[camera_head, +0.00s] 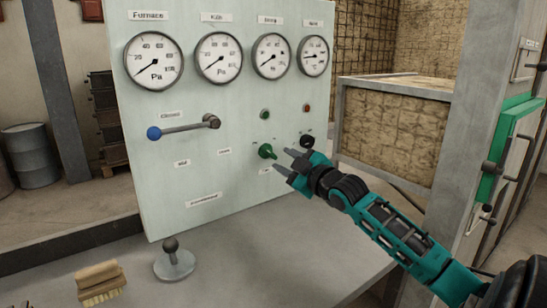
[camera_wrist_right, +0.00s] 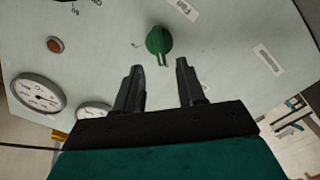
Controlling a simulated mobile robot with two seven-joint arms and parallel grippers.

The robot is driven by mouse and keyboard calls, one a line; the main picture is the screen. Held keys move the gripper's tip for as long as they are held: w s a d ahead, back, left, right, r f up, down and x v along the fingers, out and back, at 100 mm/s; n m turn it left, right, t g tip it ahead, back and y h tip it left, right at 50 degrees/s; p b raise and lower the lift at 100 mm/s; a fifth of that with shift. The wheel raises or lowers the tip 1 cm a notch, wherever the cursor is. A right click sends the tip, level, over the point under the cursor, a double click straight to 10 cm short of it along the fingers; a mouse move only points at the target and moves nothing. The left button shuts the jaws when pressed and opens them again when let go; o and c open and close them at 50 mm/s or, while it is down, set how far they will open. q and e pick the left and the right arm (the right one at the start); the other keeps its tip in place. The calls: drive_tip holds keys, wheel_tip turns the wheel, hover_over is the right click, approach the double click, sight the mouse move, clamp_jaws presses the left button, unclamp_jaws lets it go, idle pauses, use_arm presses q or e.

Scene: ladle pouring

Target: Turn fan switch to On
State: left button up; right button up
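The fan switch is a green rotary knob (camera_head: 266,151) low on the pale control panel (camera_head: 180,100). In the right wrist view the knob (camera_wrist_right: 158,40) lies just beyond my fingertips, between their lines, with its narrow pointer towards the gripper. A "Fan" label (camera_wrist_right: 187,9) sits near it. My right gripper (camera_head: 285,161) is open and empty, close in front of the knob with no visible contact; its two fingers (camera_wrist_right: 160,66) are spread apart. The On and Off marks are too small to read. My left gripper is not in view.
A black knob (camera_head: 307,141) is right of the fan switch, near my right gripper. A lever with a blue ball (camera_head: 153,133) sticks out at left. Several gauges (camera_head: 154,61) line the top. A brush (camera_head: 101,281) and a round-based stand (camera_head: 174,263) are on the grey table.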

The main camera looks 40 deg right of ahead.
sight(270, 153)
drive_tip(key=shift+w+d+b, duration=0.15)
drive_tip(key=shift+w+b, duration=0.05)
drive_tip(key=shift+w, duration=1.3)
drive_tip(key=shift+w+d+b, duration=0.15)
drive_tip(key=shift+w, duration=1.3)
clamp_jaws()
